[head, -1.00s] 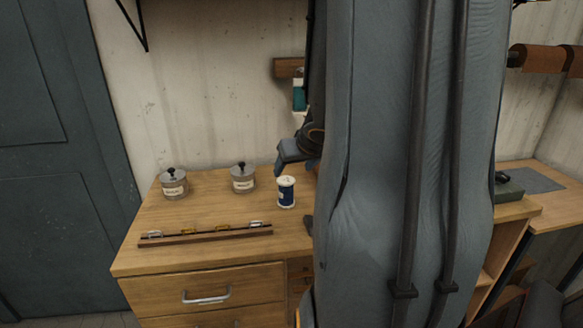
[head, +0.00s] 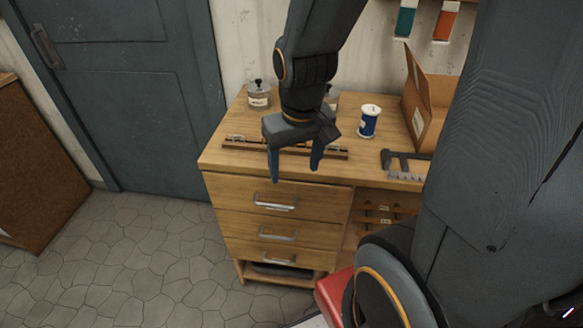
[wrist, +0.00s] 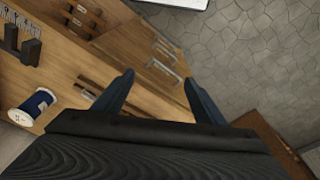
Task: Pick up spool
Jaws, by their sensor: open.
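The spool (head: 369,121), blue with white ends and a pale label, stands upright on the wooden workbench (head: 385,152), right of centre on its top. It also shows in the wrist view (wrist: 34,108) at the left edge, outside the jaws. My gripper (head: 294,178) is open and empty, its two blue fingers pointing down. In the wrist view nothing lies between the fingertips (wrist: 157,85).
A rack strip (head: 240,147) lies along the bench's front, partly behind my gripper. A lidded jar (head: 258,94) stands at the back left; another is mostly hidden. A dark caliper-like tool (head: 400,160) and a cardboard box (head: 432,100) are on the right.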

